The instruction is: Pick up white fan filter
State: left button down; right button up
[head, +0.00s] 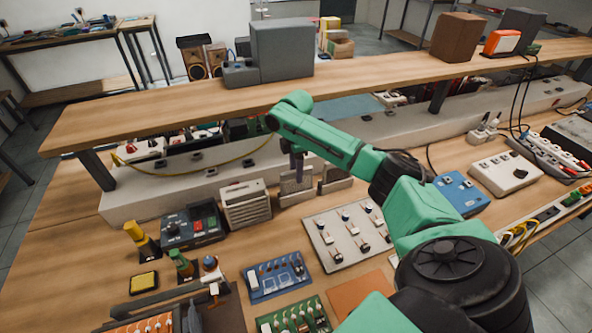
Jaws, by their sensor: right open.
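A whitish louvered box (246,204), which looks like the white fan filter, stands upright on the workbench in front of the long pale ledge. My right arm reaches in from the lower right, over the bench. My right gripper (298,178) points down just right of the louvered box, at a small grey upright part (297,190). It is open. Its fingertips are small and partly lost against that part, so I cannot tell whether they touch it. My left gripper is out of view.
A dark control box (191,227) stands left of the louvered box. A switch panel (348,235) and a blue board (274,277) lie in front. A wooden shelf (390,82) runs above the back of the bench, close behind my right wrist.

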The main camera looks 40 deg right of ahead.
notch_tip(320, 180, down, 3)
jog(key=shift+d+p, duration=0.1)
jog(key=shift+p, duration=0.3)
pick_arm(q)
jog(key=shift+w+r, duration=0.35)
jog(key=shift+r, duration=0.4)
pick_arm(e)
jog(key=shift+f, duration=0.45)
grip_shut()
jog(key=shift+r, duration=0.1)
